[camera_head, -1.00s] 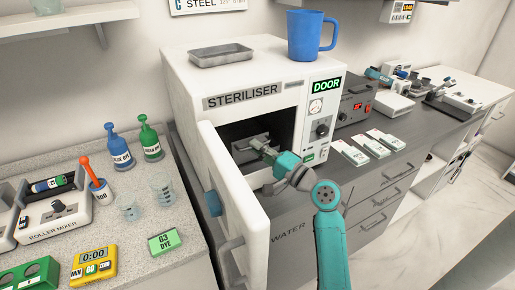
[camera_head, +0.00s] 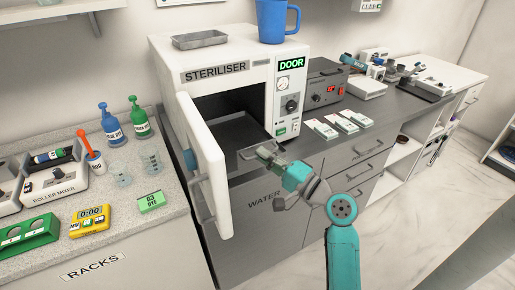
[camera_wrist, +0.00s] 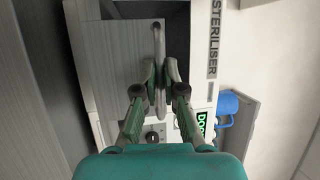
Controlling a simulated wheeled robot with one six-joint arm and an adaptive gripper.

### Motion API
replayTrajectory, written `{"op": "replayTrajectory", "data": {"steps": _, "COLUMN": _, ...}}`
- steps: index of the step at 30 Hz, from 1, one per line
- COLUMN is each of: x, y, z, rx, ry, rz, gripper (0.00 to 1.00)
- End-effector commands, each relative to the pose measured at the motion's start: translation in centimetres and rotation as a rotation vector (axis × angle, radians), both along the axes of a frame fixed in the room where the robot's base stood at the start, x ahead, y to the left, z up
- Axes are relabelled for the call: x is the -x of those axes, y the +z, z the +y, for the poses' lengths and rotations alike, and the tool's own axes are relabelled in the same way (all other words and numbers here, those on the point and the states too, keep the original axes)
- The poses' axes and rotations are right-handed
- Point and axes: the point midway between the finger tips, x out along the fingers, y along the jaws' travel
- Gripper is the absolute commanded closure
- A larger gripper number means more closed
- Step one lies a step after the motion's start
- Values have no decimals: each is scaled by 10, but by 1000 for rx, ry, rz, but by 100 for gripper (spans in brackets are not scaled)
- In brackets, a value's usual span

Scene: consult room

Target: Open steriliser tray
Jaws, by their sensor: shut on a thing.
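The white steriliser (camera_head: 225,65) stands on the grey counter with its door (camera_head: 203,165) swung open to the left. Its dark chamber (camera_head: 225,110) is open. The grey steriliser tray (camera_head: 232,160) shows low in the chamber mouth and reaches out past the front. In the wrist view the tray (camera_wrist: 115,60) is a broad grey panel with a bar handle (camera_wrist: 158,38). My gripper (camera_head: 258,152) is at the tray's front, and in the wrist view its fingers (camera_wrist: 160,75) are shut on the handle. The tray's far part is hidden.
A blue mug (camera_head: 272,20) and a small metal tray (camera_head: 200,40) sit on the steriliser's top. The open door is close to the left of the tray. Labelled packs (camera_head: 337,125) lie to the right. The floor in front is clear.

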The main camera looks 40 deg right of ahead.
Motion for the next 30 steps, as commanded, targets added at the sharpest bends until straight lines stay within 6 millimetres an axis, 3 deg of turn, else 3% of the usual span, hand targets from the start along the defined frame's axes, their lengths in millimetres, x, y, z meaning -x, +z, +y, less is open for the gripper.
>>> {"op": "replayTrajectory", "data": {"steps": 7, "x": 25, "y": -1, "z": 7, "rx": -1, "ry": -1, "rz": 2, "gripper": 100}}
{"op": "replayTrajectory", "data": {"steps": 20, "x": 28, "y": -1, "z": 8, "rx": -1, "ry": -1, "rz": 1, "gripper": 100}}
{"op": "replayTrajectory", "data": {"steps": 21, "x": 28, "y": -1, "z": 8, "rx": -1, "ry": -1, "rz": 1, "gripper": 84}}
{"op": "replayTrajectory", "data": {"steps": 23, "x": 28, "y": -1, "z": 8, "rx": -1, "ry": -1, "rz": 1, "gripper": 69}}
{"op": "replayTrajectory", "data": {"steps": 30, "x": 28, "y": 0, "z": 8, "rx": 0, "ry": 0, "rz": 1, "gripper": 66}}
